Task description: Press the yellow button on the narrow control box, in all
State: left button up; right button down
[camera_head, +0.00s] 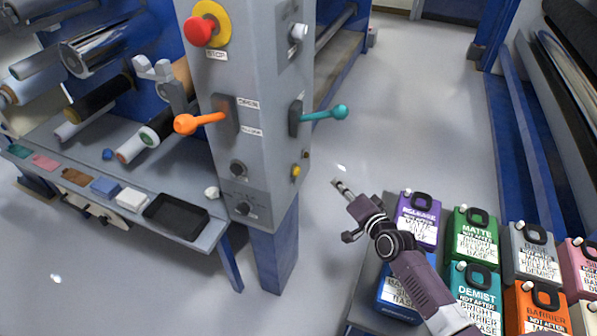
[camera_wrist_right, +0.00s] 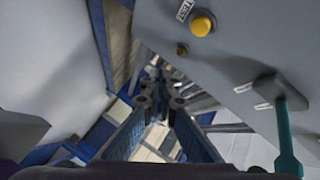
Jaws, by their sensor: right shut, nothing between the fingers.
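The narrow grey control box (camera_head: 237,110) stands upright on a blue post. The small yellow button (camera_head: 296,170) is on its right side face, low down; in the right wrist view the yellow button (camera_wrist_right: 203,24) shows at the top beside a TEST label. My right gripper (camera_head: 341,187) is shut and empty, to the right of the button and slightly lower in the head view, apart from the box. In the right wrist view its fingers (camera_wrist_right: 160,108) point past the box face. My left gripper is not in view.
A teal lever (camera_head: 325,114) sticks out from the same face above the button; it shows too in the wrist view (camera_wrist_right: 286,140). An orange lever (camera_head: 200,122) and red stop knob (camera_head: 199,31) are on the front. Several labelled canisters (camera_head: 474,240) stand lower right.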

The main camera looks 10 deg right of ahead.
jog(key=w+a, duration=0.5)
jog(key=a, duration=0.2)
jog(key=shift+p, duration=0.3)
jog(key=shift+a, duration=0.2)
dwell(1.1)
jog(key=shift+w+a, duration=0.15)
jog(key=shift+a, duration=0.15)
jog(key=shift+w+a, duration=0.3)
jog(key=shift+a, duration=0.1)
dwell(0.8)
jog(key=shift+s+d, duration=0.55)
jog(key=shift+d, duration=0.2)
jog(key=shift+s+d, duration=0.7)
jog(key=shift+d, duration=0.35)
jog(key=shift+s+d, duration=0.7)
jog(key=shift+d, duration=0.3)
